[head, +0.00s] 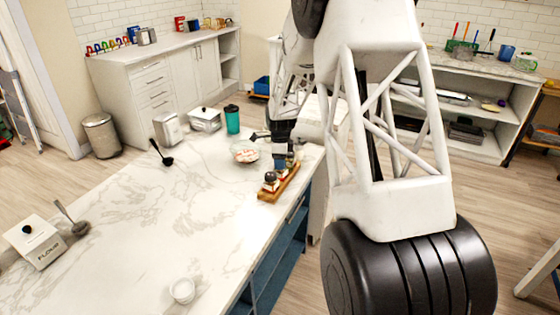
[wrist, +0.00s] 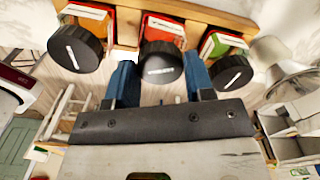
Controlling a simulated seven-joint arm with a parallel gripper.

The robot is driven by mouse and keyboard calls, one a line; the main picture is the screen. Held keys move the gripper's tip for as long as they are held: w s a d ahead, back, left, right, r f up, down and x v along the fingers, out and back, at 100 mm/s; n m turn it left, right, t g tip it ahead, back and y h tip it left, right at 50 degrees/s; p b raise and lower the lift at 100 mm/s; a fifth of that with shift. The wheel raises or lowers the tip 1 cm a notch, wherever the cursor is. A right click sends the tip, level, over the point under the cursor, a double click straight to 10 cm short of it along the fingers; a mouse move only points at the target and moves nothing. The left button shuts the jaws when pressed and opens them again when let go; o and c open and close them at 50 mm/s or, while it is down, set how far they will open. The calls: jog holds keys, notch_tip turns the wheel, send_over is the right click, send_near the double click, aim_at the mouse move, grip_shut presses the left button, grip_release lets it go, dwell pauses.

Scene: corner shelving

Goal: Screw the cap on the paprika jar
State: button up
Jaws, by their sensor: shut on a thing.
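Three spice jars with dark round caps stand in a row in a wooden rack (head: 286,187), which also shows in the wrist view (wrist: 215,14). The middle jar (wrist: 163,28) has red contents and a light label; no jar name is readable. Its black cap (wrist: 160,67), with a white mark on top, sits at the jar's mouth. My gripper (wrist: 160,76) has its blue fingers on either side of this cap and is shut on it. In the head view my gripper (head: 284,162) is over the rack. Whether the cap's thread is engaged cannot be told.
Close beside the middle cap are the left capped jar (wrist: 76,46) and right capped jar (wrist: 228,68). Near the rack on the marble counter (head: 130,215) stand a patterned bowl (head: 245,152) and a teal cup (head: 232,120). The counter's middle is clear.

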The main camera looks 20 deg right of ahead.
jog(key=shift+m, duration=0.3)
jog(key=shift+m, duration=2)
jog(key=shift+m, duration=2.3)
jog(key=o, duration=1)
jog(key=shift+r, duration=3.85)
